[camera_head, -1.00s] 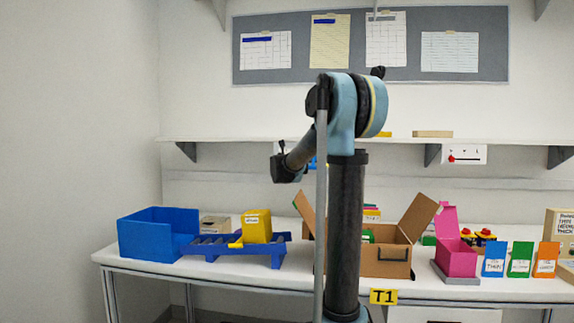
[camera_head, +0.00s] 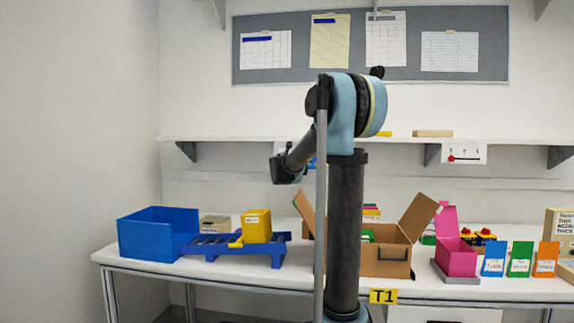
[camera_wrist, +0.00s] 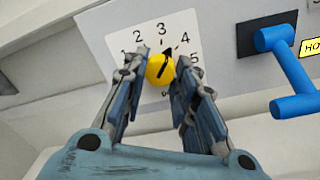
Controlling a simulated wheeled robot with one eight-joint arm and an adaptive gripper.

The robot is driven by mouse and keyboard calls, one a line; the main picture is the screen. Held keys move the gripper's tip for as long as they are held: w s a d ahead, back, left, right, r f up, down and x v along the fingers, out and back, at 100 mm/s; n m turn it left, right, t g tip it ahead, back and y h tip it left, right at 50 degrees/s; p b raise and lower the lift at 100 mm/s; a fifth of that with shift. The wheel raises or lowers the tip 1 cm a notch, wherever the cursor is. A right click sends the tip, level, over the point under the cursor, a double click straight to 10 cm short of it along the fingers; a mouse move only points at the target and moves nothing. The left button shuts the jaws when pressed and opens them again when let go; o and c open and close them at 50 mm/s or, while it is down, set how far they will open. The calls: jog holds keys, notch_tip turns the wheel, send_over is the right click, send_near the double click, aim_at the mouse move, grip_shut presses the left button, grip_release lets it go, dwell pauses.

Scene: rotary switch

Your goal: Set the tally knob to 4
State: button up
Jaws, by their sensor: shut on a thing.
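The yellow tally knob (camera_wrist: 157,69) sits on a white dial plate (camera_wrist: 104,28) in the wrist view. Its dark pointer slants up and to the right, at about the 4, a little to its 3 side. The numbers 1, 2, 3, 4 and 5 show around it; lower marks are partly hidden by my fingers. My gripper (camera_wrist: 160,67) is shut on the knob, one finger on each side. In the head view my arm hides the knob and the fingers cannot be made out.
A blue lever (camera_wrist: 285,65) on a dark mount sticks out right of the dial, beside a yellow label (camera_wrist: 313,47). In the head view, a bench holds a blue bin (camera_head: 150,240), an open cardboard box (camera_head: 386,260) and a pink box (camera_head: 455,260). A shelf (camera_head: 235,139) runs above.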

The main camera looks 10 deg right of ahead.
jog(key=shift+m, duration=1.2)
jog(key=o, duration=1.1)
jog(key=v, duration=1.1)
jog(key=shift+s+a+f, duration=0.1)
jog(key=shift+s+f, duration=0.1)
jog(key=shift+s, duration=0.2)
